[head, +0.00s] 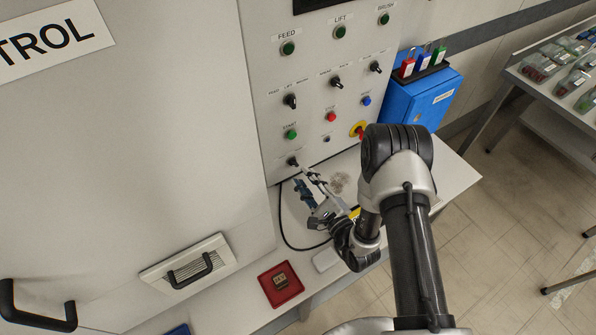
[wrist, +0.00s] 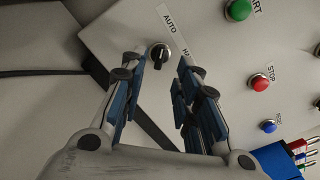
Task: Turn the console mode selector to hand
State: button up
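The console mode selector (wrist: 160,54) is a small black knob on a silver ring, between an AUTO label (wrist: 169,24) and a label partly hidden by a finger, of which "HA" shows. In the head view the selector (head: 292,161) sits at the panel's lower left, below the green START button. Which label its handle points at, I cannot tell for sure. My gripper (wrist: 157,82) is open and empty, its two blue-padded fingers apart and aimed at the panel with the knob beyond the gap. In the head view my gripper (head: 306,181) is just below and right of the selector.
The panel holds a green START button (head: 291,134), a red STOP button (head: 331,117), a blue button (head: 366,100) and other black selectors (head: 290,101) above. A red tray (head: 281,285) lies on the white ledge. A blue box (head: 432,98) with padlocks stands right.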

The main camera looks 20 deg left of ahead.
aim_at(295, 166)
jog(key=x, duration=0.5)
jog(key=shift+b, duration=0.4)
jog(key=shift+c, duration=0.5)
grip_shut()
